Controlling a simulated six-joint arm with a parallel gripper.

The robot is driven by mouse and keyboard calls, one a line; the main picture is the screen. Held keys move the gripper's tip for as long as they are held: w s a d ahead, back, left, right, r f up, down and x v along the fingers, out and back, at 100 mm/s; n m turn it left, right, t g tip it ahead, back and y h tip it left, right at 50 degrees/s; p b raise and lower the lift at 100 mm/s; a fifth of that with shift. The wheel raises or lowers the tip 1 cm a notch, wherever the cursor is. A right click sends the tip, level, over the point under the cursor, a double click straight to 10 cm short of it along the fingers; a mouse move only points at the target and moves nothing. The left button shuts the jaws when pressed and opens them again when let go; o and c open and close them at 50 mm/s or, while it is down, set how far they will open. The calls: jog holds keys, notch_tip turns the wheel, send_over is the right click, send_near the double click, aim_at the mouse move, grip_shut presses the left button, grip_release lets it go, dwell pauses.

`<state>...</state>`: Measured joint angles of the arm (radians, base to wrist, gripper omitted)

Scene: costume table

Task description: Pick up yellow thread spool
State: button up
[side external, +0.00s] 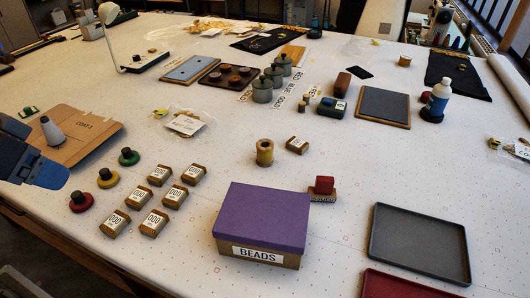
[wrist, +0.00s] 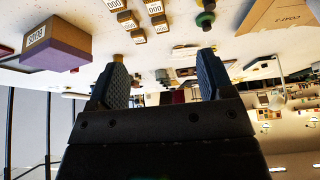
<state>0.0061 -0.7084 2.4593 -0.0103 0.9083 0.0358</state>
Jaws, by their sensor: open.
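The yellow thread spool (side external: 107,179) stands on the white table at the left in the side view, with a dark top. It is between a red spool (side external: 81,203) and a green spool (side external: 129,157). The green spool also shows near the top edge of the wrist view (wrist: 205,19); I cannot clearly make out the yellow one there. My gripper (side external: 55,176) is at the left edge of the side view, above the table and apart from the spools. In the wrist view my gripper (wrist: 164,77) has its two fingers wide apart, with nothing held between them.
Several small labelled boxes (side external: 160,175) stand just right of the spools. A purple-lidded beads box (side external: 262,214) stands front centre. The table between the boxes and a tan spool (side external: 264,153) is clear.

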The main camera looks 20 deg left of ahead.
jog(key=w+d+r+m+g+h, duration=0.1)
jog(key=w+d+r+m, duration=0.1)
jog(key=w, duration=0.4)
jog(key=w+d+r+m+h, duration=0.1)
jog(key=w+d+r+m, duration=0.15)
jog(key=w, duration=0.25)
jog(key=m+g+h, duration=0.2)
jog(key=m+g, duration=0.2)
jog(key=m, duration=0.7)
send_over(268, 153)
jog(key=a, duration=0.6)
notch_tip(268, 153, down, 10)
jog(key=shift+h, duration=0.3)
jog(key=x, duration=0.7)
jog(key=shift+w+d+f, duration=0.1)
jog(key=shift+w+f, duration=0.05)
jog(key=shift+w, duration=0.05)
jog(key=shift+w+x, duration=0.2)
jog(key=shift+x, duration=2.95)
jog(key=shift+c, duration=0.5)
jog(key=c, duration=0.9)
